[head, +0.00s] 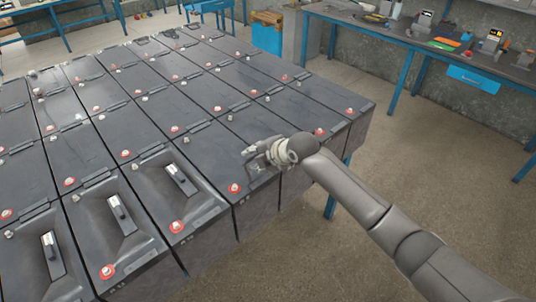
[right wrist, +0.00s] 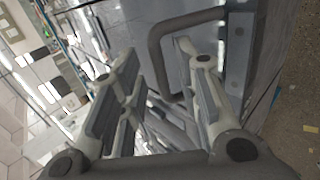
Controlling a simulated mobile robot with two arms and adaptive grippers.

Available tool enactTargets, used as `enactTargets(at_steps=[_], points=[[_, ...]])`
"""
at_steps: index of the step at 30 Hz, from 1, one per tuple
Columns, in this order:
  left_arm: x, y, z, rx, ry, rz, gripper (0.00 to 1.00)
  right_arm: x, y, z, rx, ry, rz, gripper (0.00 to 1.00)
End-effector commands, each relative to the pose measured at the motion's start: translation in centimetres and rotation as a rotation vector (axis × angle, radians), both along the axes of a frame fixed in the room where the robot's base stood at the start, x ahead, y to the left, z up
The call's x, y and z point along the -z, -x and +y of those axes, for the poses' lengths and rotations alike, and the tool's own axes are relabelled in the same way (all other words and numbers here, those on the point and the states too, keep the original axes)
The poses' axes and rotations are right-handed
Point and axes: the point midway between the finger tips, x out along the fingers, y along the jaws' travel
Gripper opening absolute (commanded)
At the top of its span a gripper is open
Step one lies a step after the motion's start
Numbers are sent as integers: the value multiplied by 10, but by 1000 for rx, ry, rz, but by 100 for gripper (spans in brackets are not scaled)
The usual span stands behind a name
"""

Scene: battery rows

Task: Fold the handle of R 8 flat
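My right gripper (head: 256,154) is low over the front end of a dark grey battery (head: 216,152) near the right of the front row. Its fingers are apart in the right wrist view (right wrist: 156,50). A dark U-shaped handle (right wrist: 160,42) stands out from a battery face there. The right-hand finger overlaps the handle's loop; I cannot tell whether it touches the bar. The other finger is clear of the bar, to its left. In the head view my gripper hides most of this handle. No R 8 label is readable. My left gripper is not in view.
Rows of dark batteries with red-ringed terminals (head: 234,188) fill the left and middle. A workbench (head: 420,42) with tools stands at the back right. The floor (head: 440,160) on the right is clear.

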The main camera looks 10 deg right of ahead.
Motion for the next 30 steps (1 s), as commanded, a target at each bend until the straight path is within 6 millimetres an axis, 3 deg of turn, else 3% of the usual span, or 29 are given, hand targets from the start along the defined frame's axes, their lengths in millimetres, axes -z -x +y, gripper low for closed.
enactTargets(at_steps=[16,30], points=[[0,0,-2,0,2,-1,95,-58,53,-39,0,1,-1,31],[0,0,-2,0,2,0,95,-69,63,-45,1,1,2,31]])
